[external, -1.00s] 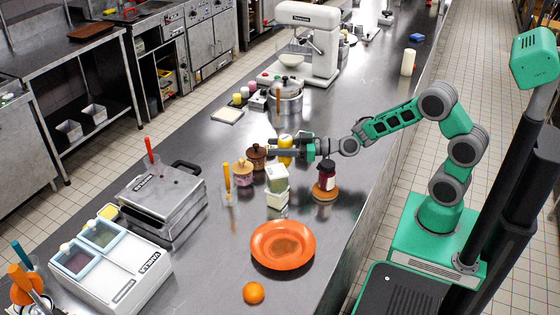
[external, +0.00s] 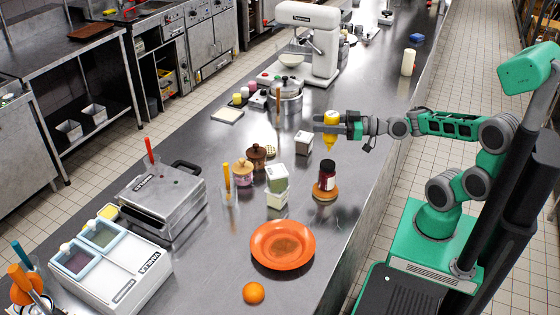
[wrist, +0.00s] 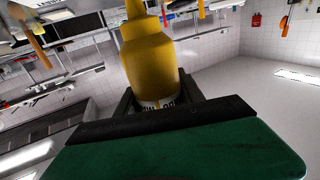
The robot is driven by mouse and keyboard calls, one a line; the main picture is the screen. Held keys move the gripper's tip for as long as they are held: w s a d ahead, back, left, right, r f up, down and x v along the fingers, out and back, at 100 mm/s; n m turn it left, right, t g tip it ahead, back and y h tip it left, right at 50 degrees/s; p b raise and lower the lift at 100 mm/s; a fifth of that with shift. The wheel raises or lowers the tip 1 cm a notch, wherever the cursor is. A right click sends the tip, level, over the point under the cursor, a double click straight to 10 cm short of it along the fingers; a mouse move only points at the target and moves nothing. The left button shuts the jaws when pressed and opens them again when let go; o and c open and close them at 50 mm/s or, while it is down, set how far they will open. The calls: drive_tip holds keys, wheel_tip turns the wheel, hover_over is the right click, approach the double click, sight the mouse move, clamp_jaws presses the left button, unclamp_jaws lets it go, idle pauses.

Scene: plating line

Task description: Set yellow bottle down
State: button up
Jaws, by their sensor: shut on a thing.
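The yellow bottle (external: 330,139) is held above the counter, turned nozzle down, with its wide base up. A white label shows near the base in the wrist view (wrist: 155,62). My gripper (external: 322,128) is shut around the bottle, with one finger on each side near the base. The bottle is clear of the steel counter (external: 365,165); its exact height is hard to judge.
A small white box (external: 303,143) stands just left of the bottle. The counter to the right is mostly bare.

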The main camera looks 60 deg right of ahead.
drive_tip(key=w+d+r+m+h+b, duration=0.1)
drive_tip(key=d+h, duration=0.1)
drive_tip(key=d, duration=0.4)
drive_tip(key=d+r+m+t+h+b, duration=0.1)
drive_tip(key=d+m+h, duration=0.15)
drive_tip(key=d, duration=0.45)
drive_tip(key=w+d+m+h+b, duration=0.1)
drive_tip(key=d+h, duration=0.1)
drive_tip(key=d, duration=0.4)
drive_tip(key=w+d+f, duration=0.4)
drive_tip(key=w+f, duration=0.9)
drive_tip(key=shift+w+f, duration=0.2)
drive_tip(key=shift+w, duration=0.1)
drive_tip(key=o, duration=0.9)
drive_tip(key=shift+p, duration=0.3)
